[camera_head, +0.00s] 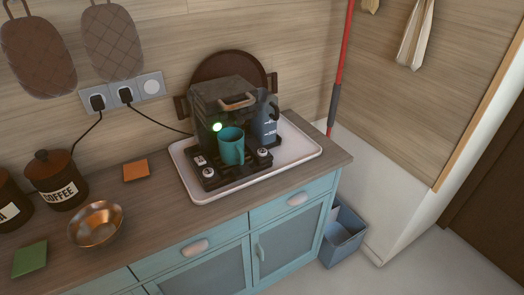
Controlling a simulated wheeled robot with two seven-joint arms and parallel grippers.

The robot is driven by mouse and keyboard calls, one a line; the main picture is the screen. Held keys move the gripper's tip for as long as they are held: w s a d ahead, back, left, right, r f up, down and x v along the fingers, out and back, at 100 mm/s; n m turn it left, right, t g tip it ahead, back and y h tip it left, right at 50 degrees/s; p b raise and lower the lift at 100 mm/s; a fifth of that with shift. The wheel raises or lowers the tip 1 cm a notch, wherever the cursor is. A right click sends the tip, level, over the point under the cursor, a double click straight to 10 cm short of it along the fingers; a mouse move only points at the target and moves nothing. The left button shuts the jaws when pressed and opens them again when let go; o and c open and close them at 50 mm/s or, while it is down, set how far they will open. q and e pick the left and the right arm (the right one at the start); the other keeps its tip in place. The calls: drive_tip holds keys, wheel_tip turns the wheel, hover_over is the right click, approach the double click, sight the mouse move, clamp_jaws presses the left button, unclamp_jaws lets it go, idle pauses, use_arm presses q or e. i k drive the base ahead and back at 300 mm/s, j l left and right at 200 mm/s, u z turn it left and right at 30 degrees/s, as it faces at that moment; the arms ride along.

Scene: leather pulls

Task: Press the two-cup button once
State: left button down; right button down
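A dark coffee machine (222,98) stands on a white tray (305,155) on the counter. A green light (217,127) glows on its front. A teal cup (231,147) stands upright on the machine's front base. Small light-topped buttons sit on the base on both sides of the cup, some at the left (200,160) and some at the right (263,152). Their markings are too small to read, so I cannot tell which is the two-cup button. A grey-blue jug (264,123) stands at the machine's right side. Neither of my grippers is in view.
A copper bowl (97,224), a coffee canister (56,180), an orange square (136,170) and a green square (30,259) are on the counter left of the tray. A cord runs from the wall sockets (124,92) towards the machine. The counter's front strip is clear.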

sight(261, 152)
drive_tip(key=i+l+u, duration=0.15)
drive_tip(key=l, duration=0.3)
drive_tip(key=i+l+u, duration=0.15)
drive_tip(key=l, duration=0.3)
drive_tip(key=i+l+u, duration=0.15)
drive_tip(key=l, duration=0.35)
drive_tip(key=i+l+u, duration=0.15)
drive_tip(key=l, duration=0.3)
drive_tip(key=k, duration=0.05)
